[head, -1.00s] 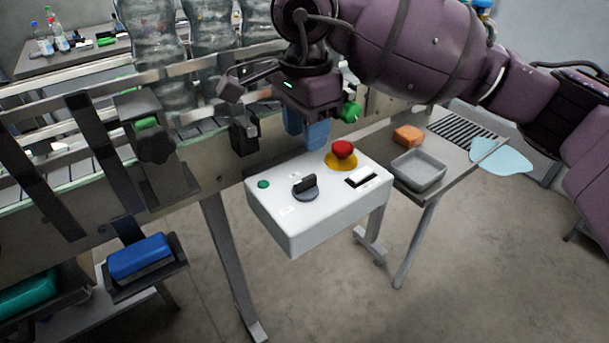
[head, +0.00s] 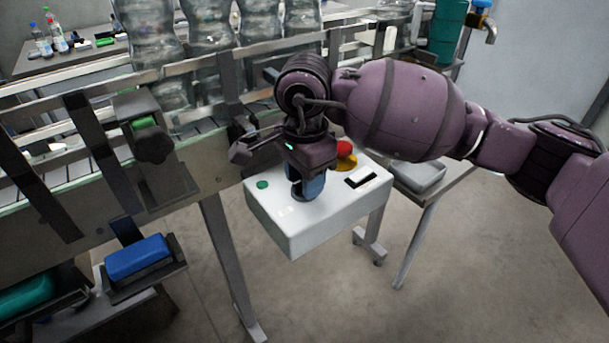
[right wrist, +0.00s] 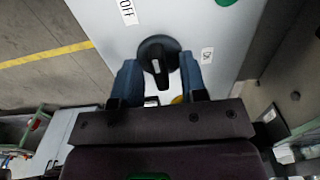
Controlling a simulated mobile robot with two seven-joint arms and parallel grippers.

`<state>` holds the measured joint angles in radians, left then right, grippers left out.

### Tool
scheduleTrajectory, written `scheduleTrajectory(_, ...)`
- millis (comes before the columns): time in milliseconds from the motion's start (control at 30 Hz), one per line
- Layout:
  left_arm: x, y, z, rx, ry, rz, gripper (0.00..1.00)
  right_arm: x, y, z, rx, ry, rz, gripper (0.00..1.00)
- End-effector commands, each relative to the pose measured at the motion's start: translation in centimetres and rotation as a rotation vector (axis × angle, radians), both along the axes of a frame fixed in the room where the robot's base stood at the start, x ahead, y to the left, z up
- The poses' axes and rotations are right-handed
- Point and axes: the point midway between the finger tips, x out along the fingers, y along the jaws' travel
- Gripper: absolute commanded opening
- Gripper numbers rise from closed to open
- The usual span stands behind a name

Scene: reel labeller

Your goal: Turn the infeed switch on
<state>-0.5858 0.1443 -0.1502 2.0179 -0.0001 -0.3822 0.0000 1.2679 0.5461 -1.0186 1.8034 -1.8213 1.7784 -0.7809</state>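The white control box (head: 290,235) stands in front of the conveyor. In the right wrist view its black rotary switch (right wrist: 158,58) lies between my two blue fingers, beside an "OFF" label (right wrist: 127,11) and a second small label (right wrist: 207,55). My right gripper (head: 306,190) reaches down over the switch and mostly hides it in the head view. In the right wrist view the gripper (right wrist: 159,74) is open, one finger on each side of the switch, with small gaps seeming to remain. My left gripper is not in view.
The conveyor rail and large clear bottles (head: 208,50) stand behind. A grey tray (head: 421,177) is at right.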

Motion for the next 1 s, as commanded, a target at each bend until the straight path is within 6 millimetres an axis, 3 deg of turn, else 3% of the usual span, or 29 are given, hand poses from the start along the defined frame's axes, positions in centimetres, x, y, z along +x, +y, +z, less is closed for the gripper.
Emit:
scheduleTrajectory(33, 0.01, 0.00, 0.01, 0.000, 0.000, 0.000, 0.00, -0.01, 0.01, 0.01, 0.000, 0.000, 0.000, 0.38)
scheduleTrajectory(300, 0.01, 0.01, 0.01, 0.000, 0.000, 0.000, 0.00, 0.00, 0.00, 0.02, 0.000, 0.000, 0.000, 0.00)
scheduleTrajectory(667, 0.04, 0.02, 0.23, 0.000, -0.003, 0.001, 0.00, -0.02, -0.01, 0.09, -0.001, 0.001, -0.042, 0.00)
scheduleTrajectory(1000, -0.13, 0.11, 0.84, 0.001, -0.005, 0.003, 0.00, -0.03, 0.00, 0.25, 0.000, 0.000, -0.270, 0.00)
